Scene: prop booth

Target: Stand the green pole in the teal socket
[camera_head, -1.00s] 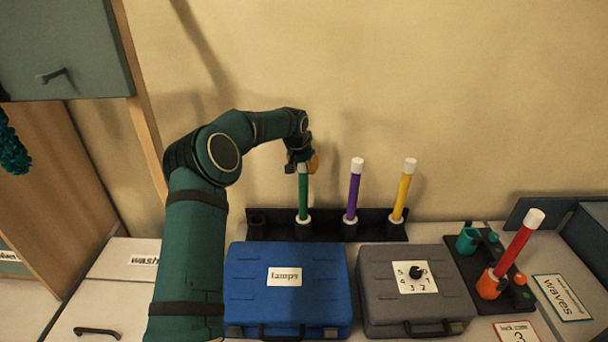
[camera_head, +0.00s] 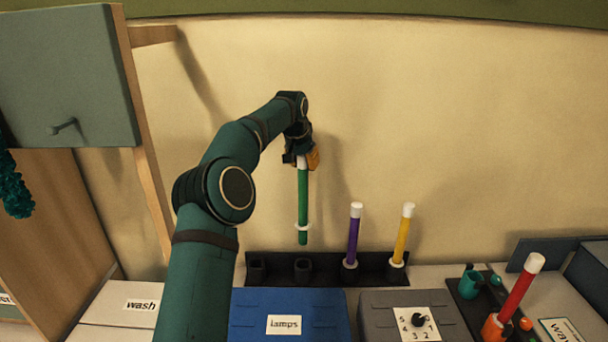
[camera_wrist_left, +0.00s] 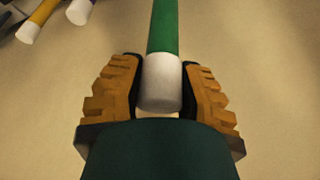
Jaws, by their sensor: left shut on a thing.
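The green pole (camera_head: 303,200) hangs upright in my left gripper (camera_head: 302,160), its lower end above the dark rack. In the left wrist view my left gripper (camera_wrist_left: 160,88) is shut around the pole's white cap, and the green pole (camera_wrist_left: 163,28) runs away from it. The teal socket (camera_head: 470,284) stands at the right on a dark base, apart from the pole, and looks empty. Beside it an orange socket (camera_head: 493,327) holds a red pole (camera_head: 518,293). My right gripper is not in view.
The dark rack (camera_head: 328,268) holds a purple pole (camera_head: 353,236) and a yellow pole (camera_head: 402,236), with two empty holders at left. In front are a blue case (camera_head: 250,312) and a grey case (camera_head: 380,309). A cabinet (camera_head: 65,85) stands at left.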

